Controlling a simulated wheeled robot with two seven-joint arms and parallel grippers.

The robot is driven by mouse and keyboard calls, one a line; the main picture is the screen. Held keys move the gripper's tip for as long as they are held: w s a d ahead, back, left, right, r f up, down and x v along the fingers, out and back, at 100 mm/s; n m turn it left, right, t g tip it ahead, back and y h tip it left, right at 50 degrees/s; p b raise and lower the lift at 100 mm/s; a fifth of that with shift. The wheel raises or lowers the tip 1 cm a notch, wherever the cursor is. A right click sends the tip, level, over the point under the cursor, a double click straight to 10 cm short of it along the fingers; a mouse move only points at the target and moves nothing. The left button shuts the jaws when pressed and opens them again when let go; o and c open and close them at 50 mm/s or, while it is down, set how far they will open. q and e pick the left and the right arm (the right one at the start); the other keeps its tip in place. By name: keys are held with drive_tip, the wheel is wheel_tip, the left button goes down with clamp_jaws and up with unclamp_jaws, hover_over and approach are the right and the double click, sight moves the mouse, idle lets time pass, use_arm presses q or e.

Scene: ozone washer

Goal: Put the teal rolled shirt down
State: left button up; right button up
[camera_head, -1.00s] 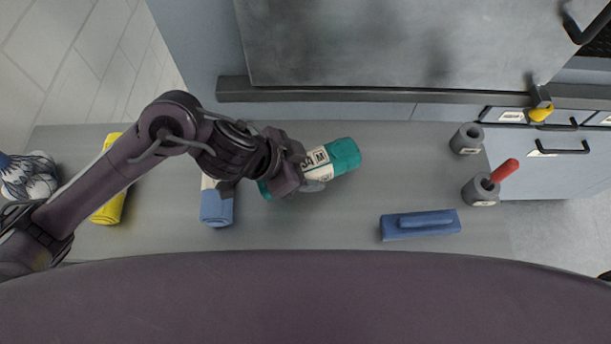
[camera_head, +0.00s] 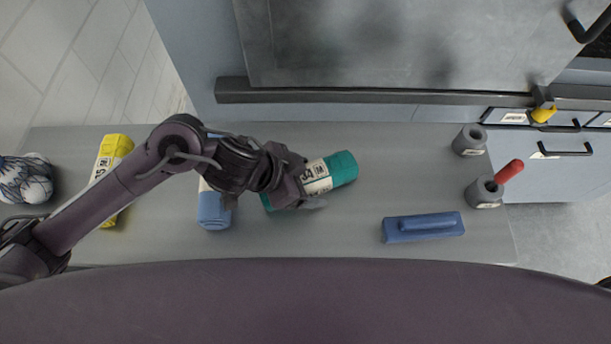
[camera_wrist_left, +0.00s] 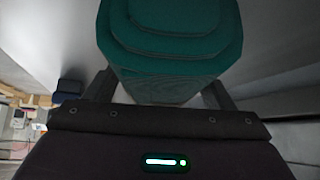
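The teal rolled shirt (camera_head: 343,168) with a pale lettered band lies slantwise on the grey counter (camera_head: 400,165), right of the blue roll. My left gripper (camera_head: 305,187) is over its left part and hides some of it. One finger shows just in front of the shirt, with a small gap, so the gripper looks open around it. In the left wrist view the teal roll (camera_wrist_left: 175,45) fills the top middle, between the two spread fingers (camera_wrist_left: 160,95). My right gripper is not in view.
A blue roll (camera_head: 213,208) and a yellow roll (camera_head: 113,150) lie to the left. A blue block with a handle (camera_head: 423,226) and two grey cylinders (camera_head: 470,140) (camera_head: 484,192), one holding a red-handled thing (camera_head: 509,171), stand right. A cabinet (camera_head: 390,45) rises behind. The counter's middle right is clear.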

use_arm(q)
drive_tip(key=shift+r, duration=0.4)
drive_tip(key=p+v, duration=0.2)
drive_tip(key=v, duration=0.8)
drive_tip(key=shift+s+a+r, duration=0.1)
drive_tip(key=shift+a+r, duration=0.1)
drive_tip(key=shift+a, duration=0.05)
drive_tip(key=shift+s+a+r, duration=0.2)
drive_tip(key=shift+a+r, duration=0.1)
drive_tip(key=shift+r, duration=0.1)
drive_tip(key=shift+f, duration=0.1)
